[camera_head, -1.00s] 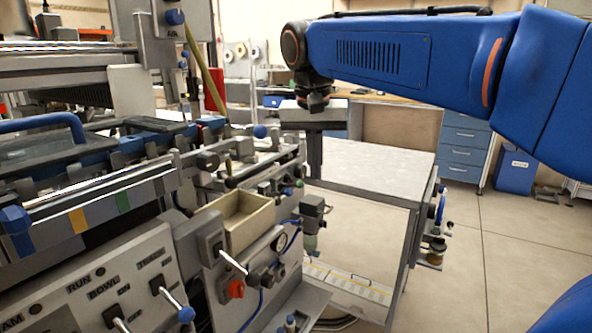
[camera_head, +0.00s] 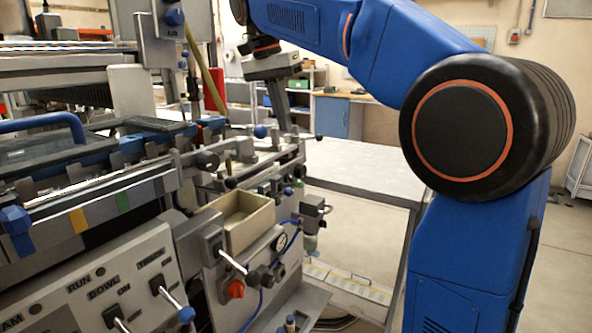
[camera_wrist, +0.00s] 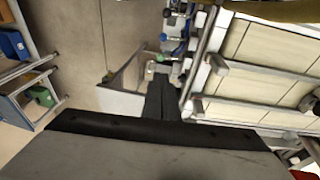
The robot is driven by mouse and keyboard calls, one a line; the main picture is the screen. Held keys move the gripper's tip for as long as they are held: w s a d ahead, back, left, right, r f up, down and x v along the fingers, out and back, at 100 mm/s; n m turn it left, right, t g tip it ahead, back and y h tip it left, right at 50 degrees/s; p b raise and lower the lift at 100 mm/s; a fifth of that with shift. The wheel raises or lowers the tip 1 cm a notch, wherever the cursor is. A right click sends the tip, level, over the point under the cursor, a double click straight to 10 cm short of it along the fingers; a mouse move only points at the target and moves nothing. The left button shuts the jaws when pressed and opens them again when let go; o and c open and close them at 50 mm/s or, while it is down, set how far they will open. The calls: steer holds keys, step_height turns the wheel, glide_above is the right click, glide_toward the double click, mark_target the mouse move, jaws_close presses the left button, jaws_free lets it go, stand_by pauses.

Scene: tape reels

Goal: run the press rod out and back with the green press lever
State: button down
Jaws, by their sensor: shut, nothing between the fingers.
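My gripper (camera_head: 286,126) is in the head view above the far right end of the machine's upper deck, fingers pointing down. In the wrist view its dark fingers (camera_wrist: 158,84) are together, with nothing between them. A small green knob (camera_head: 299,183) shows on the machine's right side, beside a blue one, below my gripper; I take it as the press lever's. I cannot make out the press rod.
The machine (camera_head: 140,270) fills the left, with a beige tray (camera_head: 262,232), a red knob (camera_head: 236,289) and several levers. A light table (camera_head: 365,168) stands behind to the right. Blue hoses (camera_head: 297,222) hang on the machine's side. The floor at right is open.

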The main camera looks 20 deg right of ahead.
mark_target(299, 181)
steer(key=x, duration=1.4)
steer(key=shift+d, duration=0.1)
